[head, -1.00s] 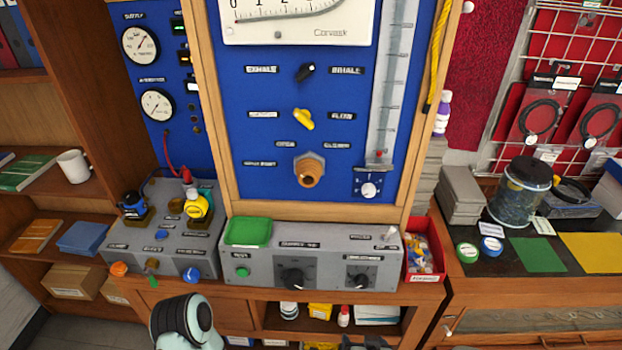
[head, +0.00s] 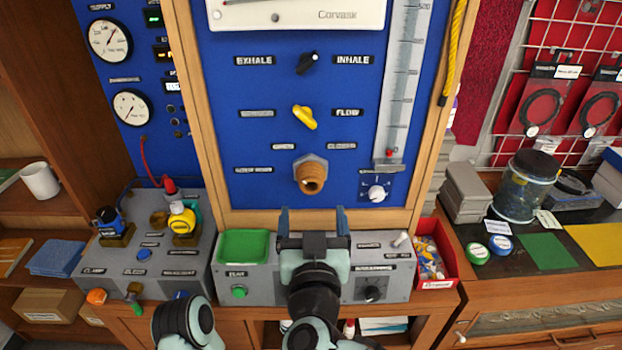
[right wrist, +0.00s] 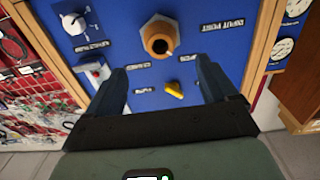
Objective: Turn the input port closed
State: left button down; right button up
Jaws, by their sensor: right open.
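The input port is an orange-brown hex fitting with a round opening (head: 311,176) on the blue panel, below the yellow lever (head: 304,117). Small labels sit above it and to its left. My right gripper (head: 312,215) is open and empty, its two blue fingers pointing up below the port, apart from it in the picture. In the right wrist view the port (right wrist: 158,38) shows beyond the gap between the open fingers (right wrist: 160,72), and the yellow lever (right wrist: 174,91) shows between them. My left gripper is out of view; only part of my left arm shows at lower left.
A black exhale/inhale knob (head: 307,63) sits above the lever. A small dial (head: 376,193) and a clear flow tube (head: 403,80) stand at right. A grey control box (head: 375,265) with a green tray (head: 243,246) lies below the panel, beside a red bin (head: 438,270).

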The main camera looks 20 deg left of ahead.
aim_at(311, 187)
jog(key=p+x, duration=0.1)
jog(key=x, duration=0.9)
jog(key=shift+w+a+f, duration=0.1)
jog(key=shift+w, duration=0.3)
jog(key=c, duration=1)
